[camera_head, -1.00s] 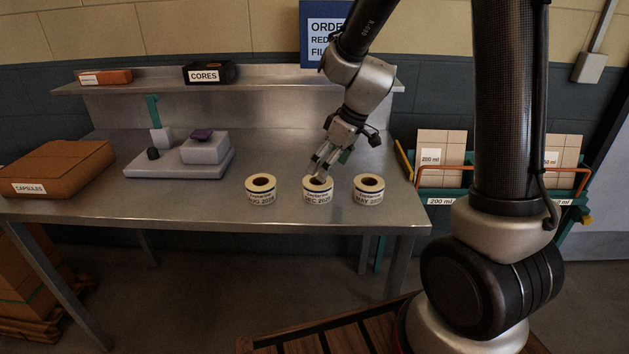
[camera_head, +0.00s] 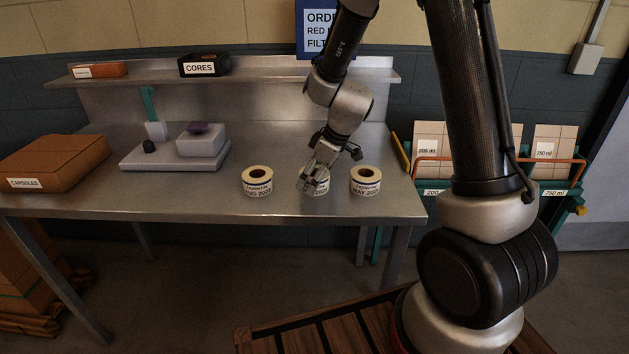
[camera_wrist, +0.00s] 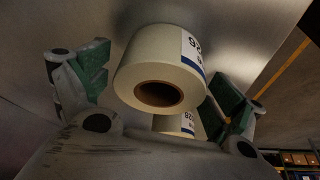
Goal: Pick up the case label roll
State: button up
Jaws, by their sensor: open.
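Three white label rolls with brown cores stand in a row near the table's front edge: a left roll marked AUG (camera_head: 257,181), a middle roll (camera_head: 322,188) and a right roll marked MAY (camera_head: 365,181). My gripper (camera_head: 309,183) is at the middle roll and hides most of it and its print. In the wrist view my open gripper (camera_wrist: 160,88) has its green-padded fingers on either side of a roll (camera_wrist: 143,62), core facing the camera. Part of another white roll (camera_wrist: 172,124) shows below it. I cannot tell whether the fingers touch the roll.
The steel table (camera_head: 210,207) also holds a grey fixture (camera_head: 175,156) and a CAPSULES box (camera_head: 50,165). A CORES box (camera_head: 205,66) is on the shelf above. A rack of cartons (camera_head: 480,155) stands to the right. The neighbouring rolls stand close on both sides.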

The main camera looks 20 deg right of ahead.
jog(key=c, duration=1.2)
jog(key=shift+r, duration=0.1)
